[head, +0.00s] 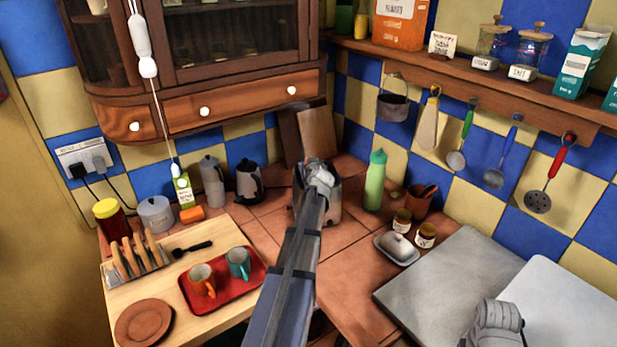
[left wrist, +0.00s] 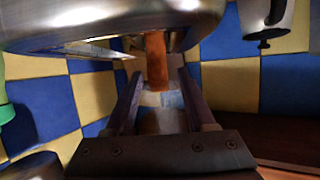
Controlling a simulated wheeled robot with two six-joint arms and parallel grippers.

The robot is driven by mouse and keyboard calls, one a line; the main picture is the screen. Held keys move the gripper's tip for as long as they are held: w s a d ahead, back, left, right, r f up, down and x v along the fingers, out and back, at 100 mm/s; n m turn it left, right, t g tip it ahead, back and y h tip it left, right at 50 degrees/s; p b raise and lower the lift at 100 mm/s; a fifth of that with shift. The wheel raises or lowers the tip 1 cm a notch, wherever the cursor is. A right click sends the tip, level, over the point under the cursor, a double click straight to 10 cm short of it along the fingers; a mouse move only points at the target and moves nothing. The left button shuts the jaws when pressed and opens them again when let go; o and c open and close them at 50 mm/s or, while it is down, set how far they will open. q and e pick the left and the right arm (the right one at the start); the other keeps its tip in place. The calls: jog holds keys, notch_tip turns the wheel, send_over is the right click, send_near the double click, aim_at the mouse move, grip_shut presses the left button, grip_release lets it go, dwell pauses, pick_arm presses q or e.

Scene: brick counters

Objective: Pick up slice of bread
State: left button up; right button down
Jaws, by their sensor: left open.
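My left arm reaches from the bottom middle of the head view to the metal toaster (head: 334,206), and its left gripper (head: 321,176) is over it; the arm hides much of the toaster there. In the left wrist view, which looks upside down, the toaster (left wrist: 110,22) fills the top. The left gripper (left wrist: 160,76) is open, with a narrow orange-brown strip, seemingly the slice of bread (left wrist: 157,62) edge-on, between its fingers. I cannot tell whether they touch it. Part of my right arm shows at the bottom right; its fingers are not seen.
A toast rack (head: 134,258) with slices and a red tray (head: 216,310) with two mugs are at left. A green bottle (head: 375,180), jars and a butter dish (head: 396,248) stand right of the toaster. Boards (head: 317,134) lean behind it.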

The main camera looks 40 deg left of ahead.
pick_arm(q)
jog(key=b+x, duration=0.1)
jog(key=x, duration=0.3)
jog(key=shift+a+r, duration=0.1)
jog(key=shift+r, duration=0.05)
jog(key=shift+c, duration=0.2)
grip_shut()
